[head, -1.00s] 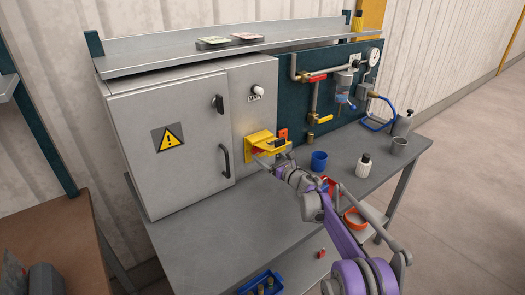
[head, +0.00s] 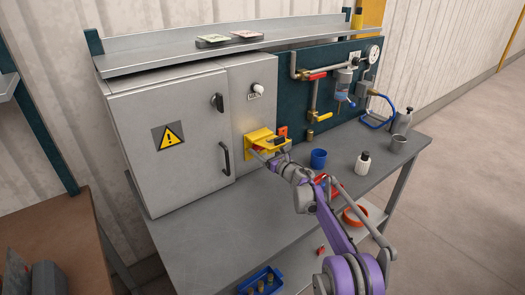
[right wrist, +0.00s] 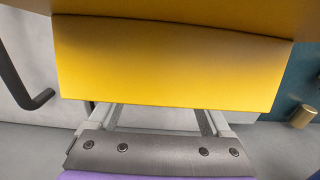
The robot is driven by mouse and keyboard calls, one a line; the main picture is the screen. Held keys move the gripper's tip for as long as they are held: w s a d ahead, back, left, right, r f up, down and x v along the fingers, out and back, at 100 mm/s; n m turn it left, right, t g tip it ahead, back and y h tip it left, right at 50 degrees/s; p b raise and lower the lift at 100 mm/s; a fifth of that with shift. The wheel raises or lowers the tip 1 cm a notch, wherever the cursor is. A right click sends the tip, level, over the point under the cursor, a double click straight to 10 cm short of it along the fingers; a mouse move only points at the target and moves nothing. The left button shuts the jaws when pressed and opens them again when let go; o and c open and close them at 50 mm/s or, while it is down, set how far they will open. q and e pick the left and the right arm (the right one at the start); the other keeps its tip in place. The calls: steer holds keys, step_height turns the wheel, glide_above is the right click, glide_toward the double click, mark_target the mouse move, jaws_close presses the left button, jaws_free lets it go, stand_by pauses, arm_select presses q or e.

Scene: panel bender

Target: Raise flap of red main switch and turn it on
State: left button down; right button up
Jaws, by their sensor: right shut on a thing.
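The yellow flap (head: 262,137) of the main switch stands out from the narrow grey cabinet panel, raised above the red switch. A little of the red main switch (head: 258,148) shows beneath it. My right gripper (head: 268,155) is at the switch, under the flap, and is shut on the red switch; its fingertips are largely hidden. In the right wrist view the yellow flap (right wrist: 170,62) covers the upper middle, and the fingers reach in behind its lower edge, so the switch is hidden there. My left gripper is not in view.
The grey cabinet door (head: 180,170) with a black handle (head: 224,158) is left of the switch. A white knob (head: 258,88) is above it, and an orange piece (head: 283,131) beside it. A blue cup (head: 318,158) and white bottle (head: 363,163) stand on the bench at right.

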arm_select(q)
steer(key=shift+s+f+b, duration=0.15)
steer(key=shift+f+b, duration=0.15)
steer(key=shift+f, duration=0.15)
arm_select(e)
steer(key=shift+m, duration=2.1)
steer(key=o, duration=1.2)
steer(key=shift+c, duration=0.2)
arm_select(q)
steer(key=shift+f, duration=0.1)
arm_select(e)
steer(key=shift+s+d, duration=0.1)
steer(key=shift+s+d+f, duration=0.1)
steer(key=shift+s+d, duration=0.1)
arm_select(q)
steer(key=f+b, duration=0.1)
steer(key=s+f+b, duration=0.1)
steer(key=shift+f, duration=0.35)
arm_select(e)
steer(key=v, duration=1)
